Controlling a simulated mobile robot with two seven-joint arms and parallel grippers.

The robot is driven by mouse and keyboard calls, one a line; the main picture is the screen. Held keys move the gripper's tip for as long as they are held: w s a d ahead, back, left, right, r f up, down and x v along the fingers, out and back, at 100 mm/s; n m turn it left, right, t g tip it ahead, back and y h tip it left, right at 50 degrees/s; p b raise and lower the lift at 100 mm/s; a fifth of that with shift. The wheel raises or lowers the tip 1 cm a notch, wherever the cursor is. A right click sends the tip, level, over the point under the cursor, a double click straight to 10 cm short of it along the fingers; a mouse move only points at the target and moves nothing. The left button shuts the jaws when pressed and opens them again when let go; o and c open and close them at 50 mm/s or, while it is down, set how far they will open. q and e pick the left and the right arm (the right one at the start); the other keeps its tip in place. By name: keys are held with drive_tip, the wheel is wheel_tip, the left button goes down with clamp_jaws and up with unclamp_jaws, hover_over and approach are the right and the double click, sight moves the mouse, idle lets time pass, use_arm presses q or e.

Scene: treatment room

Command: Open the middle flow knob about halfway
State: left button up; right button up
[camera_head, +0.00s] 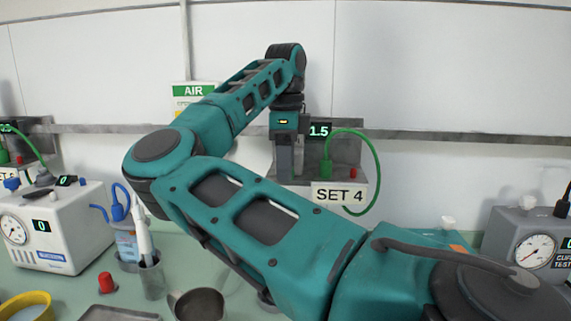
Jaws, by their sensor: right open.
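The middle flow unit (341,160) is mounted on the wall rail, with a "SET 4" label (339,195) and a green display (319,131) reading 1.5. A green hose loops from its green fitting, and a small red part sits at its right. My right gripper (290,162) is open and points down in front of the unit's left part. The flow knob is not distinguishable; the gripper and arm cover that area, so I cannot tell whether the fingers touch it. My left gripper is not in view.
My right arm crosses the middle of the view. A white device with a gauge (48,228) stands at left, a grey cuff tester (525,240) at right. A metal cup (197,303), a red-capped item (106,282) and a yellow bowl (27,305) are on the counter.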

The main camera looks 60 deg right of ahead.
drive_tip(key=shift+f, duration=0.1)
clamp_jaws()
idle(0.3)
drive_tip(key=shift+w+g, duration=0.1)
drive_tip(key=shift+g, duration=0.3)
drive_tip(key=g, duration=0.1)
drive_tip(key=g+h+p, duration=0.1)
drive_tip(key=shift+w+a+f+g, duration=0.1)
drive_tip(key=shift+w+a+g, duration=0.1)
drive_tip(key=shift+w+g, duration=0.1)
drive_tip(key=g+h+p, duration=0.1)
drive_tip(key=g, duration=0.1)
drive_tip(key=f+g+h+p, duration=0.1)
drive_tip(key=g+h, duration=0.1)
drive_tip(key=g, duration=0.1)
drive_tip(key=w+g+h+p, duration=0.1)
drive_tip(key=g, duration=0.2)
drive_tip(key=shift+a+f+h+p, duration=0.25)
drive_tip(key=shift+h+p, duration=0.05)
drive_tip(key=g+h, duration=0.1)
drive_tip(key=g, duration=0.1)
drive_tip(key=f+g+h, duration=0.1)
drive_tip(key=g, duration=0.2)
drive_tip(key=shift+f, duration=0.1)
drive_tip(key=shift+h, duration=0.3)
